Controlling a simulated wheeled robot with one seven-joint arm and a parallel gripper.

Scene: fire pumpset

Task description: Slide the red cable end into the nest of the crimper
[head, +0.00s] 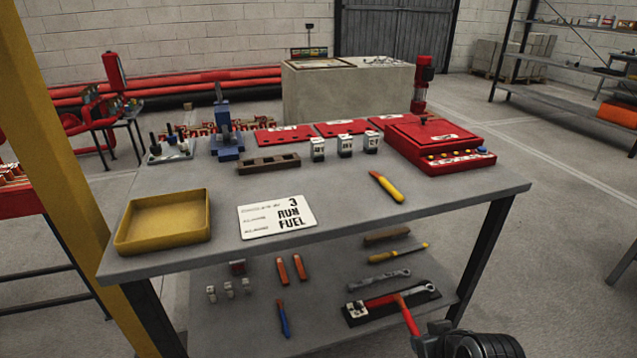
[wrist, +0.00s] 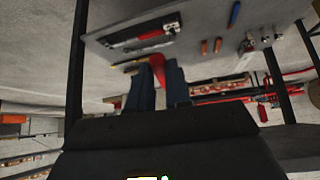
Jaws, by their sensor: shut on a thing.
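My gripper (head: 422,338) is at the lower right of the head view, in front of the lower shelf. In the wrist view its two dark fingers (wrist: 160,76) are shut on a red piece, taken as the red cable end (wrist: 157,62). In the head view the red cable end (head: 408,316) slants up and left from my gripper and overlaps the tool behind it. That tool, seemingly the crimper (head: 356,309), lies on a black base on the lower shelf, with red and silver arms. It also shows in the wrist view (wrist: 140,38). I cannot make out its nest or any contact.
The lower shelf (head: 325,325) also holds a wrench (head: 378,281), a yellow-handled screwdriver (head: 398,253), red pieces (head: 290,268) and a blue piece (head: 283,319). The tabletop (head: 340,205) overhangs the shelf. A dark table leg (head: 483,262) stands to the right of the tools.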

